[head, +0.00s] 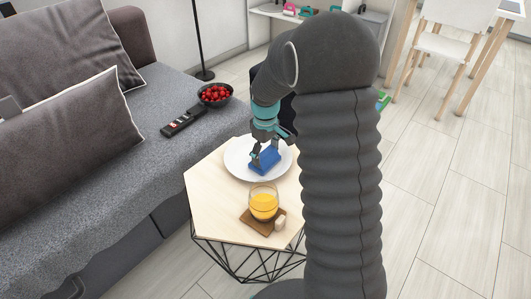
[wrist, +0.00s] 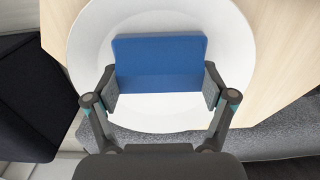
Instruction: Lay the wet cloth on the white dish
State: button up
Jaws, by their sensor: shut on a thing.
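The wet cloth is a blue folded block (head: 265,160), and it also shows in the wrist view (wrist: 160,58). My gripper (head: 265,158) is shut on it, with one finger at each side of the cloth; the fingers show in the wrist view (wrist: 161,88). The white dish (head: 236,170) is a round plate on the wooden table, and it fills much of the wrist view (wrist: 85,45). The cloth is over the dish, within its rim. I cannot tell whether the cloth touches the dish.
The hexagonal wooden table (head: 215,205) also bears a glass of orange drink (head: 263,203) on a brown coaster (head: 250,220), near the dish. A grey sofa (head: 100,190) stands at the left, with a remote (head: 183,122) and a bowl of red fruit (head: 214,95) on it.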

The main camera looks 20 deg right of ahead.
aim_at(266, 153)
jog(key=shift+f, duration=0.2)
jog(key=o, duration=0.9)
jog(key=shift+c, duration=0.2)
jog(key=shift+r, duration=0.1)
notch_tip(266, 153, up, 12)
jog(key=s+r+m+t, duration=0.3)
jog(key=s+r, duration=0.6)
jog(key=s, duration=0.5)
jog(key=s+a+f+m+t, duration=0.1)
jog(key=s+m, duration=0.3)
jog(key=s, duration=1)
jog(key=shift+s+t+p, duration=0.3)
jog(key=shift+s+t, duration=0.05)
jog(key=shift+t, duration=0.45)
